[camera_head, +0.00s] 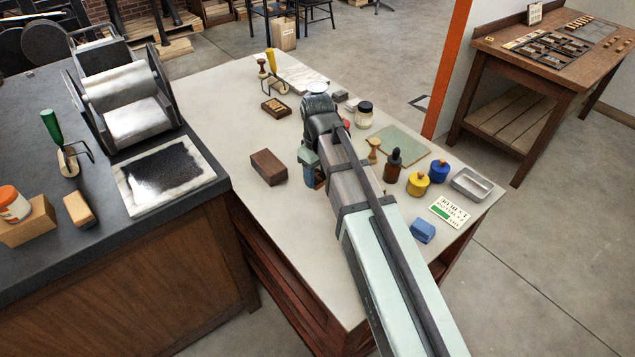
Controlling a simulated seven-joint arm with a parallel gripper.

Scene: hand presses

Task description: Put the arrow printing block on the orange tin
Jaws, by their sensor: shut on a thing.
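My gripper (313,182) hangs below the end of my arm, over the middle of the pale table. It is shut on a small brown thing, mostly hidden by the fingers and arm; I cannot tell whether this is the arrow printing block. A dark brown wooden block (268,167) lies on the table just left of my gripper, apart from it; no arrow can be made out on it. A yellow tin (417,185) and a blue tin (440,173), each with a knob, stand right of my arm. My arm hides part of the table.
A dark bottle (393,166), a wooden stamp (374,150), a green mat (400,141), a metal tray (470,183), a card (449,211) and a blue block (422,230) crowd the right side. The table's front left is clear. A press (122,100) stands on the left bench.

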